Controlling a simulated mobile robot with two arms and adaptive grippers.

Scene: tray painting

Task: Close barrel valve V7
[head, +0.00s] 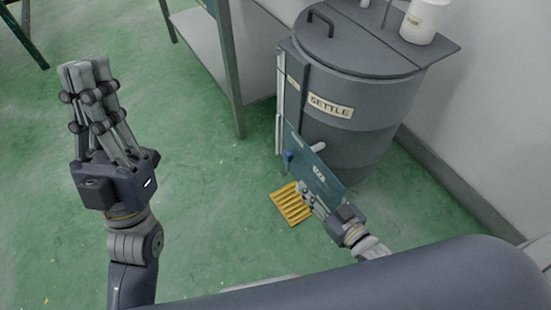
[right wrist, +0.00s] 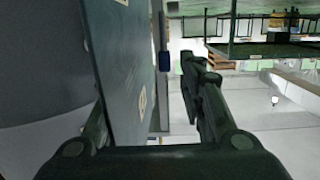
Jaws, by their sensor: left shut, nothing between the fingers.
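The grey barrel (head: 352,120) stands at the upper right with a label reading SETTLE. A blue-grey plate (head: 316,165) with a small pale label, not clearly legible, is at its lower front; the plate also shows close up in the right wrist view (right wrist: 122,70). A small blue part (head: 288,156) sits at the plate's left edge, also in the right wrist view (right wrist: 165,61). I cannot tell whether it is the valve handle. My right gripper (head: 305,192) is open beside the plate's lower edge. My left gripper (head: 85,68) is shut and empty, pointing up, far from the barrel.
A yellow grate (head: 292,204) lies on the green floor under the plate. A grey table (head: 205,45) stands left of the barrel. A white container (head: 424,20) stands on the barrel's top. The wall is close on the right. Floor at centre left is clear.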

